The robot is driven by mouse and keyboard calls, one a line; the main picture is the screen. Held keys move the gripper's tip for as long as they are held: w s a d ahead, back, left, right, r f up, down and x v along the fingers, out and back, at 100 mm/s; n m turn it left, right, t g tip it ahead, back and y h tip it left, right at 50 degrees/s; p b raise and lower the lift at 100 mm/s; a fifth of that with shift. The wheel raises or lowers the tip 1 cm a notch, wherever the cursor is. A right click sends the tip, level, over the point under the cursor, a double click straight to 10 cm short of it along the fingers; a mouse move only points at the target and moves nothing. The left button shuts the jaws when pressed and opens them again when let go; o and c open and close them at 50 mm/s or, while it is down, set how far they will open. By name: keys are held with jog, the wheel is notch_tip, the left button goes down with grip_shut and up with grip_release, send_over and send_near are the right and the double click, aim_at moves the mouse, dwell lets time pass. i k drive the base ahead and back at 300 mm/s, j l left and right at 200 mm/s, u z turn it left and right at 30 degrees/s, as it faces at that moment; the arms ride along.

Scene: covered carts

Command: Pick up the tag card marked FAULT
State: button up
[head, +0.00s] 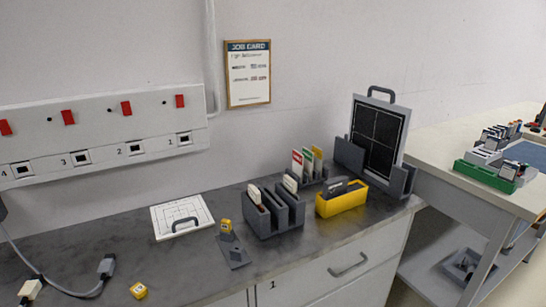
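Three coloured cards stand upright in a small dark holder (318,180) at the back of the grey counter in the head view. One is red and white (297,166), one green and white (307,162), one yellow and white (317,157). Their print is too small to read, so I cannot tell which is marked FAULT. Pale cards (254,194) also stand in a dark divided rack (275,218) in front of the holder, with their faces mostly hidden. My gripper is not in view.
A yellow bin (341,200) and a framed black panel with a handle (378,135) stand right of the holder. A white handled plate (182,215) and a small yellow-topped device (226,230) lie left. A cable connector (105,267) lies front left. The counter's middle front is clear.

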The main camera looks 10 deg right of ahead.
aim_at(298, 158)
jog(key=i+l+u, duration=0.15)
jog(key=l+u, duration=0.25)
jog(key=l, duration=0.65)
jog(key=l+u, duration=0.4)
jog(key=l, duration=0.65)
jog(key=i+l+u, duration=0.2)
jog(key=i+l, duration=0.3)
jog(key=i, duration=0.45)
